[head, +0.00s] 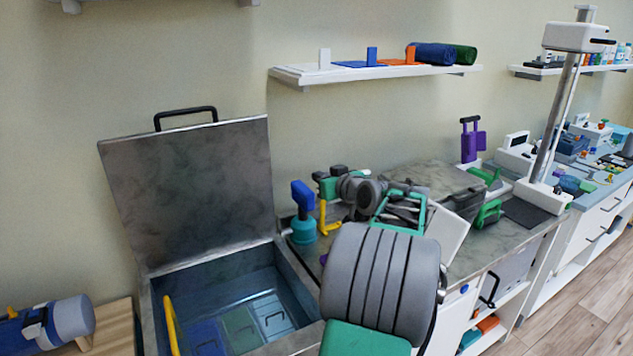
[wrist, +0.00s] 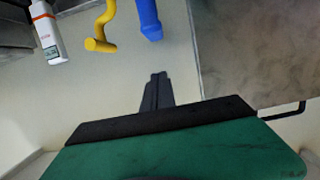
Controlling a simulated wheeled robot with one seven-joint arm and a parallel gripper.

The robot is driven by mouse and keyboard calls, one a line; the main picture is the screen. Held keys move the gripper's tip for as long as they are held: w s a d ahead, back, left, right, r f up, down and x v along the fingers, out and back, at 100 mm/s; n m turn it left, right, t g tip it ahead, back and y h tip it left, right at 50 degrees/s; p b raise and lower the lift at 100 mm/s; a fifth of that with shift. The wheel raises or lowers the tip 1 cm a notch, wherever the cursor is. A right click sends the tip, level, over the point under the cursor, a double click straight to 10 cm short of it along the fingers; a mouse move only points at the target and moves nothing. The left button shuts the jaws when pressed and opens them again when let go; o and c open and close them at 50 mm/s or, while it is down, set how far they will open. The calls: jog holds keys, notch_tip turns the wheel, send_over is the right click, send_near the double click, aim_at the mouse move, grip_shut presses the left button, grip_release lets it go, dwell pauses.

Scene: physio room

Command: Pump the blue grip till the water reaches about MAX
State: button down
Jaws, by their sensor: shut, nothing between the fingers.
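The blue grip (head: 303,194) stands upright on a teal base (head: 302,230) on the worktop, just right of the open tank (head: 296,340). In the wrist view the blue grip (wrist: 149,20) enters from the top edge. My gripper (head: 320,177) is at about the height of the grip's top, to its right. In the wrist view my gripper's fingers (wrist: 157,90) are together and empty, apart from the grip. Several flat blue, green and grey packs lie in the tank. I cannot make out a MAX mark or the water level.
The tank's raised lid (head: 195,190) stands behind it, with a black handle on top. A yellow handle (head: 325,218) is close right of the grip; it also shows in the wrist view (wrist: 101,30). A shelf (head: 375,72) hangs above.

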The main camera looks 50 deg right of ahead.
jog(key=p, duration=0.2)
send_over(307, 191)
jog(key=shift+s+a+f, duration=0.1)
jog(key=shift+s+f, duration=0.05)
jog(key=shift+f, duration=0.7)
jog(key=f, duration=0.2)
jog(key=shift+w+f+p, duration=0.2)
jog(key=shift+f+p, duration=0.1)
jog(key=shift+f, duration=0.9)
